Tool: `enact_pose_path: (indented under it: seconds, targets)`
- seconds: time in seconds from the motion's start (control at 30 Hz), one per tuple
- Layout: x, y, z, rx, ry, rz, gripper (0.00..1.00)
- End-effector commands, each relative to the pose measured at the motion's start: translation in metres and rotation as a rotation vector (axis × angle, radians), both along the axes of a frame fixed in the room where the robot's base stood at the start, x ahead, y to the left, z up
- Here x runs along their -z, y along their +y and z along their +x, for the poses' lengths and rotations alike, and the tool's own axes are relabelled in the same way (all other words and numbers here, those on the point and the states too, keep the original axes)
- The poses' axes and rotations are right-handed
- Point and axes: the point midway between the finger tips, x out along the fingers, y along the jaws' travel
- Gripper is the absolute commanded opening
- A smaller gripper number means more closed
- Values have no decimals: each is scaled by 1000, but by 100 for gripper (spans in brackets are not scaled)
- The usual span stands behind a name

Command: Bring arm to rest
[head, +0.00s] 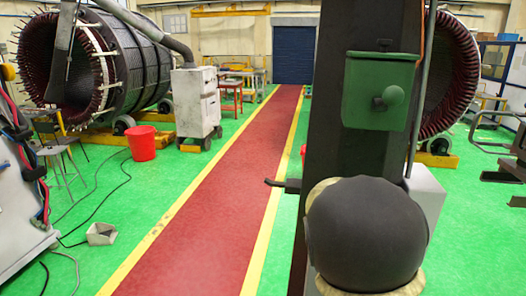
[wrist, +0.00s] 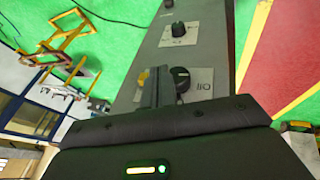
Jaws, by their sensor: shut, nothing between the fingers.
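In the wrist view, my gripper (wrist: 157,80) is shut and holds nothing. Its narrow fingers stand in front of a grey control panel (wrist: 215,45). A black knob (wrist: 180,78) beside an "Oil" label (wrist: 203,82) shows just right of the fingers. A small yellow part (wrist: 143,78) shows just left of them. I cannot tell whether the fingertips touch the panel. Another black knob (wrist: 179,28) sits higher on the panel. The head view does not show my gripper.
In the head view, a red walkway (head: 222,170) runs clear to a blue shutter (head: 294,54). A stator (head: 140,60), a red bucket (head: 142,143) and a grey cabinet (head: 196,103) stand left. A dark column with a green box (head: 378,90) blocks the right.

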Motion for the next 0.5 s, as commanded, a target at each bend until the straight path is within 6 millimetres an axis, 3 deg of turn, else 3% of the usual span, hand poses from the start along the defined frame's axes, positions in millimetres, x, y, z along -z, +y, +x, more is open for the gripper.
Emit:
enact_pose_path:
  seconds: [0.03,0.2,0.4,0.5]
  targets:
    - [20,4,-15,-15,20,55,0]
    - [59,33,-64,-125,63,219,0]
    - [87,64,-117,-252,67,330,0]
    - [93,72,-133,-294,63,348,0]
